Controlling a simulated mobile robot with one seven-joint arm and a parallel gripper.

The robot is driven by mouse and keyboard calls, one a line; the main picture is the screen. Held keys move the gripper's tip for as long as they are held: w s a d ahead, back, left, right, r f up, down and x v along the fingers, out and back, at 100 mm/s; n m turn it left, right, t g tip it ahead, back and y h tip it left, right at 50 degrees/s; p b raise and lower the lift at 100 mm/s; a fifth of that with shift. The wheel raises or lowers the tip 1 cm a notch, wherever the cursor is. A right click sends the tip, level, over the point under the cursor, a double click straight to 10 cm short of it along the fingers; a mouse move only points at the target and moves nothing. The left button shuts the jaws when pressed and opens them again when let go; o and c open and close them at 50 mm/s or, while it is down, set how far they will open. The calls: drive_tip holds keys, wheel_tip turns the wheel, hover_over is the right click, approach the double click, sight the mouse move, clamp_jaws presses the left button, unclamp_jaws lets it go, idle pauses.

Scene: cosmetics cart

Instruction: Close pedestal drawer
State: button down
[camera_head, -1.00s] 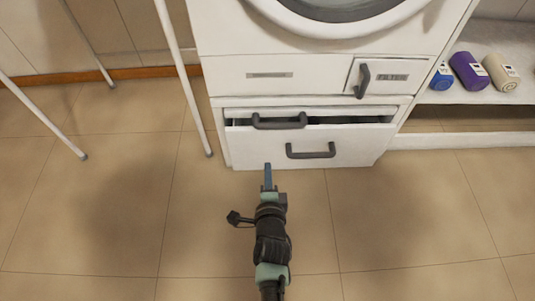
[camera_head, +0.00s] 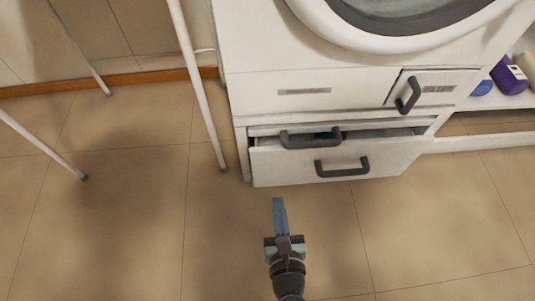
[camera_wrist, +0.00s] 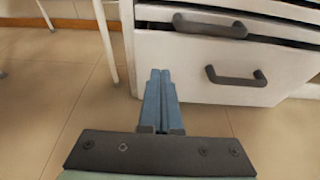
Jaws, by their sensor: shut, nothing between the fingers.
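The pedestal drawer (camera_head: 280,170) is the white lower drawer under the washing machine, and it stands pulled out, with a dark gap behind its front. Its dark bar handle (camera_head: 342,167) is on the front face. A second dark handle (camera_head: 310,139) shows just above the gap. In the wrist view the drawer front (camera_wrist: 185,65) fills the upper right. My gripper (camera_head: 279,200) is shut and empty, its blue fingers pointing at the lower left of the drawer front. In the wrist view the fingertips (camera_wrist: 160,74) overlap the front's left part; whether they touch it I cannot tell.
White thin legs of a rack (camera_head: 198,90) stand to the left of the pedestal. The tiled floor (camera_head: 110,230) in front is clear.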

drive_tip(key=b, duration=0.2)
approach(273, 154)
drive_tip(key=x, duration=0.5)
drive_tip(key=shift+w+f, duration=0.15)
drive_tip(key=shift+f, duration=0.05)
drive_tip(key=shift+w, duration=0.55)
drive_tip(key=shift+w+a, duration=0.1)
